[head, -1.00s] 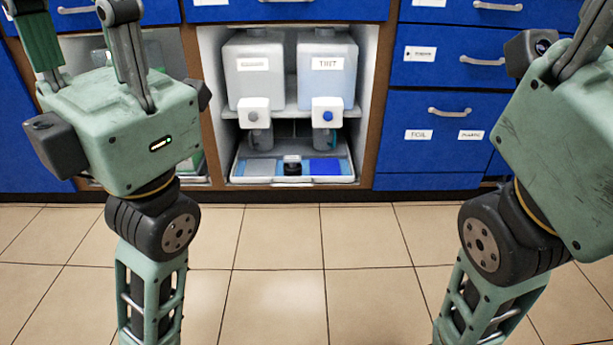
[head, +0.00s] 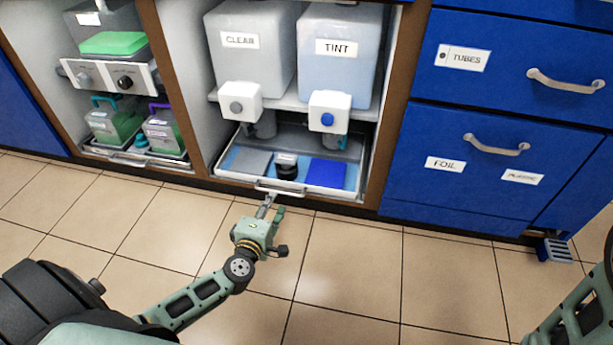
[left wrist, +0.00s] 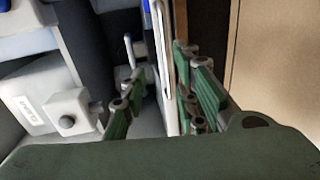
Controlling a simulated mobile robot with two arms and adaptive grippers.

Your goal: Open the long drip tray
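The long drip tray (head: 330,192) lies low in the open middle bay, its white front rim roughly level with the cabinet front. A small light handle (head: 280,191) sits at the middle of that rim. My left gripper (head: 272,209) is just in front of and below the handle, fingers apart. In the left wrist view the fingers of my left gripper (left wrist: 160,100) stand on either side of the tray's white front (left wrist: 158,50). I cannot tell whether they touch it. The right gripper is out of view; only part of my right arm shows.
Containers marked CLEAR (head: 245,50) and TINT (head: 338,55) stand above the tray, with taps (head: 330,112) over it. A grey pad (head: 248,162), dark object (head: 287,165) and blue pad (head: 326,173) lie in it. Blue drawers (head: 490,175) are right; tiled floor (head: 345,265) in front is clear.

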